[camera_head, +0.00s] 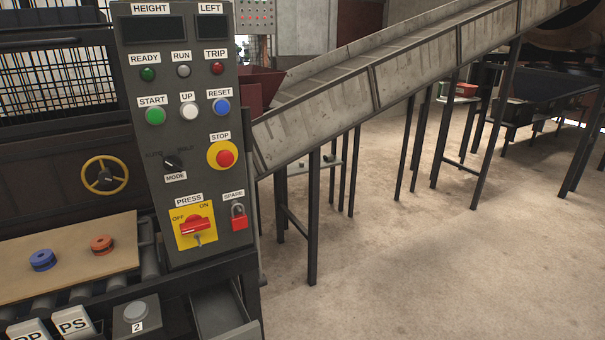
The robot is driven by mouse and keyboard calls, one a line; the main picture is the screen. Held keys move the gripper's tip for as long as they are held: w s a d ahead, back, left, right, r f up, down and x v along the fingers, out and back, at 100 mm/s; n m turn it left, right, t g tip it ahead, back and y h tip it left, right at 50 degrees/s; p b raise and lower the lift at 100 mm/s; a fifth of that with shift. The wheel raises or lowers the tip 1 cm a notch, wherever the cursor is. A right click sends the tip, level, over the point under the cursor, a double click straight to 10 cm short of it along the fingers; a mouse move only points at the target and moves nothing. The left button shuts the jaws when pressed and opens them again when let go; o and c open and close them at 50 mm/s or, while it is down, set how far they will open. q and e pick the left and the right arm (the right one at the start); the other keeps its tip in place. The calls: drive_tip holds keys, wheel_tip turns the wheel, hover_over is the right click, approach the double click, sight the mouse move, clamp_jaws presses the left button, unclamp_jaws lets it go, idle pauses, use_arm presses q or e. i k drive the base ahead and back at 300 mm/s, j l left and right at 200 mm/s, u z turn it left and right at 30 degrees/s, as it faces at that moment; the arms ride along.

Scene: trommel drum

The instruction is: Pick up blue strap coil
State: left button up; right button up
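The blue strap coil (42,260) lies flat on a tan board (70,284) at the lower left of the head view. It is a small ring with a dark centre. An orange-red coil (102,245) of similar form lies on the same board, to its right and a little farther back, apart from it. Neither of my grippers shows in the head view.
The board rests on dark rollers (150,268). A grey control panel (185,130) with buttons stands right of it. An open drawer (222,313) and a numbered button box (135,311) are below. A sloped conveyor (350,90) stands behind; the floor (420,260) at right is clear.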

sight(44, 260)
drive_tip(key=u, duration=1.5)
